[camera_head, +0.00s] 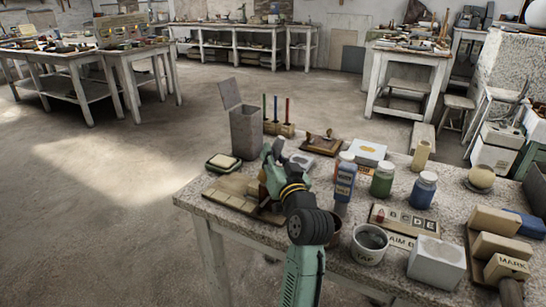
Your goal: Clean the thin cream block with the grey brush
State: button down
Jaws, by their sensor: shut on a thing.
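My gripper (268,172) is over the left part of the speckled stone-topped table, above a low wooden tray (226,201) with flat cream-tan pieces on it. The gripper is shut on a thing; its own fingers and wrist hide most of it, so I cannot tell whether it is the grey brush. A small tan piece (262,191) shows just below the fingers; I cannot tell whether they touch. A flat cream slab on a dark green base (223,162) lies behind the tray. I cannot tell which cream piece is the thin block.
A tall grey open-lidded box (245,132) and a rack of coloured sticks (279,129) stand behind. A blue jar (345,181), green jar (382,180) and white bucket (369,245) crowd the right. Tan blocks (495,221) lie at the far right.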

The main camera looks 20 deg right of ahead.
jog(key=shift+d, duration=0.35)
jog(key=shift+s+a+f, duration=0.15)
jog(key=shift+a+f, duration=0.25)
jog(key=shift+f, duration=0.15)
jog(key=shift+s+a+f, duration=0.1)
jog(key=shift+s+a, duration=0.35)
jog(key=shift+a, duration=0.25)
jog(key=shift+s+a+f, duration=0.1)
jog(key=shift+s+a, duration=0.35)
jog(key=shift+a, duration=0.25)
jog(key=shift+w+d+r, duration=0.15)
jog(key=shift+w+d, duration=0.5)
jog(key=shift+d, duration=0.25)
jog(key=shift+w+d+r, duration=0.1)
jog(key=shift+w+d, duration=0.5)
jog(key=shift+d, duration=0.3)
jog(key=shift+r, duration=0.45)
